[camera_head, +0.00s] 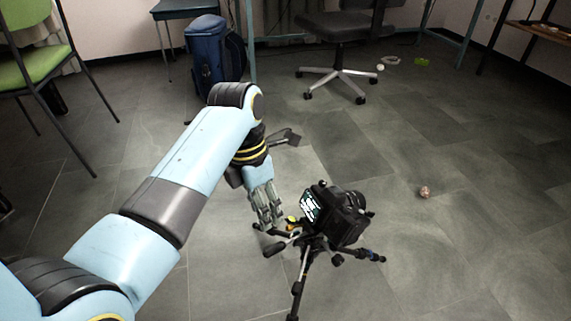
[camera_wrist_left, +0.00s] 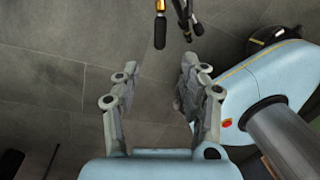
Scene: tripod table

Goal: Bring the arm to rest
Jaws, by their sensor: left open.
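My left arm (camera_head: 190,160) reaches in from the left in the head view. My left gripper (camera_head: 270,222) points down beside a black camera (camera_head: 345,216) on a tripod (camera_head: 303,275), at its left. In the left wrist view the gripper (camera_wrist_left: 155,90) has its two fingers apart with only floor between them. Black tripod parts (camera_wrist_left: 185,15) show at the top of that view, beyond the fingertips. Whether a finger touches the tripod in the head view, I cannot tell. My right gripper is not in either view.
A blue bag (camera_head: 213,58) stands on the floor behind my arm. An office chair (camera_head: 338,50) is at the back, a green chair (camera_head: 38,65) at the far left. A small round object (camera_head: 424,191) lies right of the camera. Most tiled floor on the right is free.

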